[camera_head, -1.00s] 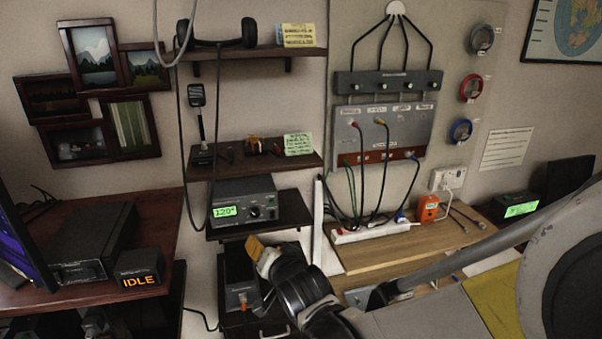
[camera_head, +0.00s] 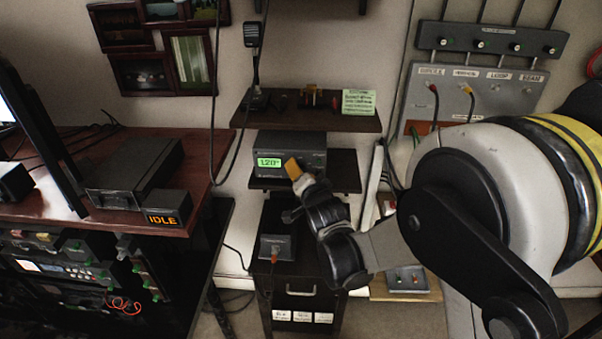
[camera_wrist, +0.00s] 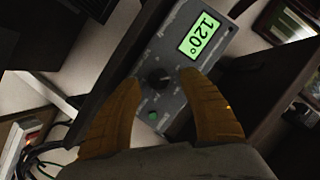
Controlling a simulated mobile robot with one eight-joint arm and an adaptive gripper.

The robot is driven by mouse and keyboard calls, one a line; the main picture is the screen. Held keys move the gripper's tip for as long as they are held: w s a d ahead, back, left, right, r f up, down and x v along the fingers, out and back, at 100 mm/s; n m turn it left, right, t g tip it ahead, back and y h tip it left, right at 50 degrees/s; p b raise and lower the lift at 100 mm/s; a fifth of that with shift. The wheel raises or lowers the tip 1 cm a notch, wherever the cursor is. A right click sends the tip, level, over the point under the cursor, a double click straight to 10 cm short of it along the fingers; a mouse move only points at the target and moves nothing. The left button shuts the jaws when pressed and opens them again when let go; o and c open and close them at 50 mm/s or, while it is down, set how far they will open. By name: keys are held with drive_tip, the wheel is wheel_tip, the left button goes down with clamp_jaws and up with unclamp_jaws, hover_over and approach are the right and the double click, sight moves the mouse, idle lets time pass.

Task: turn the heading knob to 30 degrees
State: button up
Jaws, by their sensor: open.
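A dark round knob (camera_wrist: 159,78) sits below the display, between my yellow-orange fingers. My gripper (camera_wrist: 165,105) is open, with a finger on each side of the knob. I cannot tell whether they touch it. In the head view my gripper (camera_head: 292,168) is in front of the unit and hides the knob.
A small green button (camera_wrist: 153,115) sits near the knob. A shelf above (camera_head: 315,119) holds small items and a green note (camera_head: 358,102). A small grey box (camera_head: 277,247) stands below. An IDLE sign (camera_head: 166,208) sits on the left desk.

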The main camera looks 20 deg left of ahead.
drive_tip(key=shift+w+a+f, duration=0.15)
drive_tip(key=shift+w+a, duration=0.1)
drive_tip(key=shift+w, duration=0.25)
clamp_jaws()
